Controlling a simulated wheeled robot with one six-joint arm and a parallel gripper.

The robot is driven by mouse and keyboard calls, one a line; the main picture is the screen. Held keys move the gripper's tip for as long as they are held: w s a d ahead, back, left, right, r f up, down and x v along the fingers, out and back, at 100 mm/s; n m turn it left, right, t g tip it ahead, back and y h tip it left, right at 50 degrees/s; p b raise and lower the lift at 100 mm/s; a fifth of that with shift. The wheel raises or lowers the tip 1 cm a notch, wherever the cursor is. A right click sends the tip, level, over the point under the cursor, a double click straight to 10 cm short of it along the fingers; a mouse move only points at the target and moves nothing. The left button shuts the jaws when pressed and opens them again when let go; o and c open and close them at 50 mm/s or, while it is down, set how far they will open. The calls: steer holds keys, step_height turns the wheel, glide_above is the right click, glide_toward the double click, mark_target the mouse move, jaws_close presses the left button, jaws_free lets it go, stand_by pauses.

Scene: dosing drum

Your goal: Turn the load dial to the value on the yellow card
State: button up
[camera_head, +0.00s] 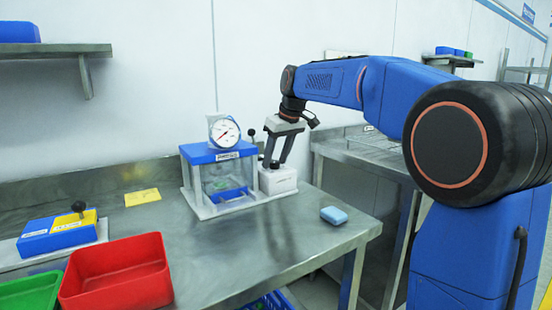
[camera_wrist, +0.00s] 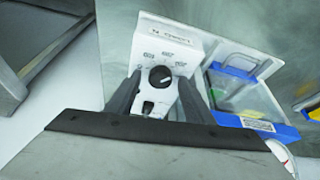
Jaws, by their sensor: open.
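The load dial (camera_wrist: 160,76) is a small black round knob on top of a white box (camera_wrist: 190,38), with printed values around it that are too small to read surely. In the head view the white box (camera_head: 283,181) stands at the right side of the blue-topped press (camera_head: 212,150). My gripper (camera_head: 269,166) points down over the box. In the wrist view my gripper (camera_wrist: 157,82) is open, with one finger on each side of the dial; I cannot tell whether they touch it. The yellow card (camera_head: 142,197) lies flat on the table at the left; its writing is unreadable.
A round gauge (camera_head: 224,132) stands on the press. A blue block (camera_head: 334,215) lies right of centre on the steel table (camera_head: 235,250). A red bin (camera_head: 118,272), a green bin (camera_head: 30,292) and a blue unit with a black knob (camera_head: 57,233) are at the left. The table's front middle is clear.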

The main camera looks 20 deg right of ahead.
steer(key=c, duration=1)
steer(key=shift+m+h, duration=0.3)
steer(key=shift+m, duration=0.5)
steer(key=o, duration=1)
steer(key=shift+r, duration=0.1)
steer(key=v, duration=1.7)
steer(key=shift+s, duration=0.15)
